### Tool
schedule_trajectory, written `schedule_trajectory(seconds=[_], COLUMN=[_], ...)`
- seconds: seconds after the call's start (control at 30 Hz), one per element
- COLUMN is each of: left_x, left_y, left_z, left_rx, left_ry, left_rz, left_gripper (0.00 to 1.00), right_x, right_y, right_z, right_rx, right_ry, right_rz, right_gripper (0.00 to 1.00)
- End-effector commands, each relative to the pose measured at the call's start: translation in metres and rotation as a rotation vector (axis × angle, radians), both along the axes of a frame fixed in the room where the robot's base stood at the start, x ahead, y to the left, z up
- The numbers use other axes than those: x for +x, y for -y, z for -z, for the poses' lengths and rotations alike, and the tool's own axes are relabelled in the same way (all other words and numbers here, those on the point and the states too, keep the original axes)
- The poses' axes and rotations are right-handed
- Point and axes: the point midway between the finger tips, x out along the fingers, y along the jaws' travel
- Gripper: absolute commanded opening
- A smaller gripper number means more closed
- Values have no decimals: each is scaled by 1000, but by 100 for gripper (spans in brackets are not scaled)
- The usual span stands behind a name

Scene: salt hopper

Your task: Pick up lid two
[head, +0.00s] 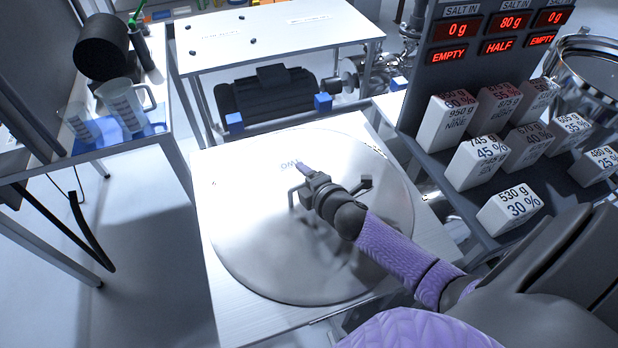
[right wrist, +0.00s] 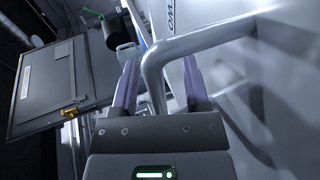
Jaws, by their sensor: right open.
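Lid two (head: 250,235) is a large round metal disc lying flat on a white table, with upside-down "TWO" lettering near its far side. Its grey bar handle (head: 293,197) rises near the middle, partly hidden by my right gripper (head: 303,169). In the right wrist view, my right gripper (right wrist: 162,85) is open with two purple fingers. The bent handle bar (right wrist: 215,37) shows there, one leg appearing between the fingers, closer to the left one. I cannot tell whether they touch. My left gripper is not in view.
A dark rack of white labelled blocks (head: 477,162) with red displays (head: 458,28) stands at the right. A side table with beakers (head: 122,105) is at the left. A white table (head: 275,38) stands behind.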

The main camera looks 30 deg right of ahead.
Motion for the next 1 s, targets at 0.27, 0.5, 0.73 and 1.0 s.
schedule_trajectory(seconds=[0.27, 0.5, 0.73, 1.0], left_x=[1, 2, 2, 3], left_y=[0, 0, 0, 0], left_z=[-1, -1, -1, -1], left_rx=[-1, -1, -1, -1], left_ry=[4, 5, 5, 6], left_rz=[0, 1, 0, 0], left_gripper=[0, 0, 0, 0], right_x=[1, 0, 0, 0], right_y=[0, 0, 0, 0], right_z=[-1, -1, -1, 0], right_rx=[0, 0, 0, -1], right_ry=[0, 0, 0, 0], right_rz=[0, 0, 0, 0], right_gripper=[42, 0, 0, 0])
